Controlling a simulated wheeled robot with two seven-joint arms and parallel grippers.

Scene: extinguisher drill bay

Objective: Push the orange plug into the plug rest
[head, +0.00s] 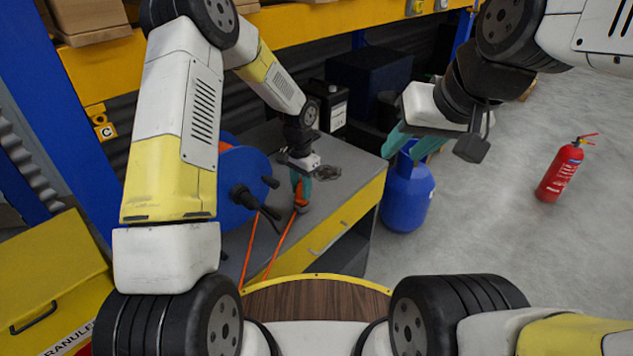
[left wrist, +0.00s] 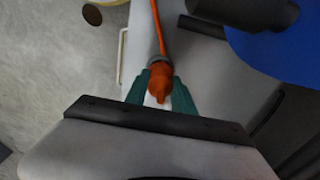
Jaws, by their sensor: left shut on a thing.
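The orange plug (head: 301,203) is at the bench beside the blue cable reel, with an orange cable trailing from it. My left gripper (head: 300,186) points down at the bench and its teal fingers are shut on the plug. In the left wrist view the plug (left wrist: 160,83) sits between the two fingertips (left wrist: 158,88). A grey ring-like piece (left wrist: 161,60) shows around the plug's cable end; I cannot tell whether it is the plug rest. I cannot make out the plug rest clearly in the head view. My right gripper (head: 403,153) is open and empty, away from the bench.
The blue cable reel (head: 243,192) stands on the grey bench (head: 345,187), close left of my left gripper. A blue gas cylinder (head: 407,195) stands right of the bench. A red extinguisher (head: 563,172) stands on open floor. A yellow bin (head: 50,275) is at the left.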

